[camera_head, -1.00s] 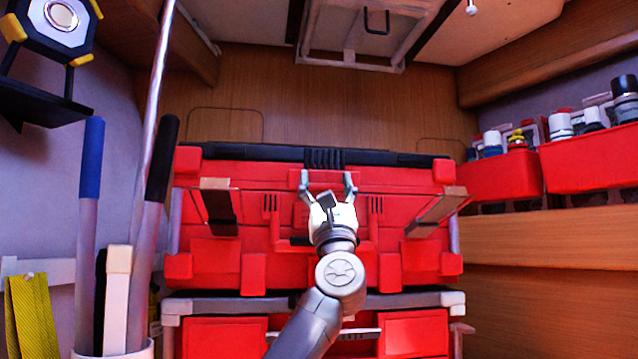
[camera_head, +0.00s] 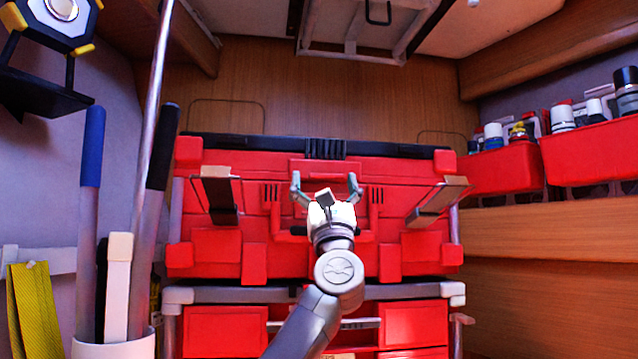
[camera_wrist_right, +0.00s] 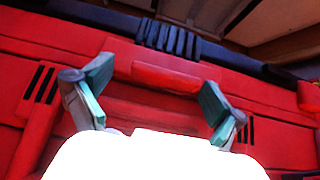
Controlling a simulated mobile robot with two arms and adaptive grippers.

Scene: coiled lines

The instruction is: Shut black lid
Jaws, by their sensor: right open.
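A long black strip (camera_head: 260,146) with a ribbed middle runs along the top back edge of a red case (camera_head: 215,260); it is the only black lid-like part I see, and I cannot tell how far it is open. The ribbed part also shows in the right wrist view (camera_wrist_right: 172,38). My right gripper (camera_head: 326,186) is open and empty in front of the red case, below the ribbed part. In the right wrist view its fingers (camera_wrist_right: 155,90) are spread on either side of a raised red bar (camera_wrist_right: 165,75), with no clear grip on anything. My left gripper is not in view.
Two brackets (camera_head: 220,195) (camera_head: 437,200) stick out from the case front. A grey-edged red unit (camera_head: 225,325) stands below. Poles in a white holder (camera_head: 115,348) stand at left. Red bins (camera_head: 590,155) with bottles line the right shelf. A wooden panel (camera_head: 340,90) is behind.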

